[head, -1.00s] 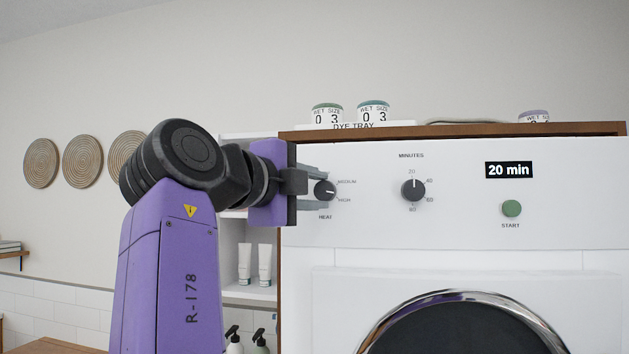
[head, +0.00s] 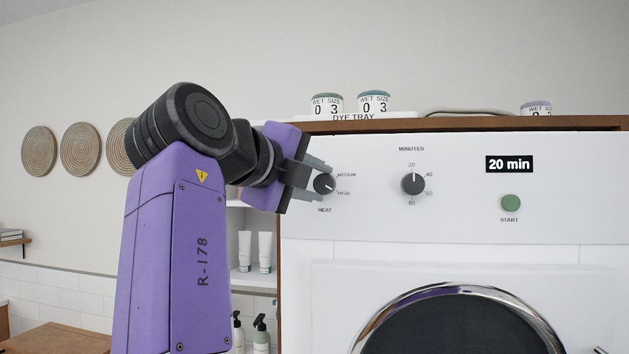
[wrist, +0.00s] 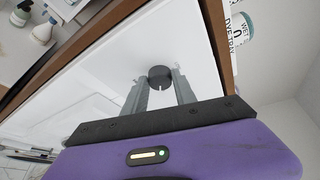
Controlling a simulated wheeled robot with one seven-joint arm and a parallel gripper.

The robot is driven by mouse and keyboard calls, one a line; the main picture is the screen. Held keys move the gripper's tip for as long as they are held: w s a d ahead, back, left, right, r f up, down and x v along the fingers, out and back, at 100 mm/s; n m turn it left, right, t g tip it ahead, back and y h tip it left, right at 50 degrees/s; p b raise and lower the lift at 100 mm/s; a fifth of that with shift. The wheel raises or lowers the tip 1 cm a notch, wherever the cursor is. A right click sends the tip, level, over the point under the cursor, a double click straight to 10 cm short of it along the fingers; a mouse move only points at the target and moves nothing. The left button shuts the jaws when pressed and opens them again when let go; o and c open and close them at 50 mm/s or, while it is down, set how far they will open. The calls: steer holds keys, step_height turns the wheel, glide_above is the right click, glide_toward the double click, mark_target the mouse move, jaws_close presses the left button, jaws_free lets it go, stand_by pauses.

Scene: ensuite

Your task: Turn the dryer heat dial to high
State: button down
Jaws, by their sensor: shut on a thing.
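The dark heat dial (head: 325,185) sits at the left of the white dryer panel (head: 460,220), above the label HEAT. MEDIUM and HIGH are printed to its right. Its pale pointer line slants right and down, toward HIGH. My gripper (head: 321,181) comes from the left, tilted, with one grey finger above the dial and one below, shut on it. The wrist view shows the dial (wrist: 160,77) between the tips of my gripper (wrist: 159,84). The fingers partly cover the dial's edges.
The minutes dial (head: 413,184) and green start button (head: 511,203) lie to the right, apart from my gripper. A display (head: 509,164) reads 20 min. Jars (head: 374,103) stand on top. Shelves with tubes (head: 265,251) are left of the dryer.

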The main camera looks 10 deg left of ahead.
steer(key=c, duration=1)
jaws_free()
steer(key=shift+w, duration=0.1)
steer(key=b+v, duration=0.2)
steer(key=v, duration=0.5)
steer(key=shift+s, duration=0.4)
steer(key=shift+a, duration=0.1)
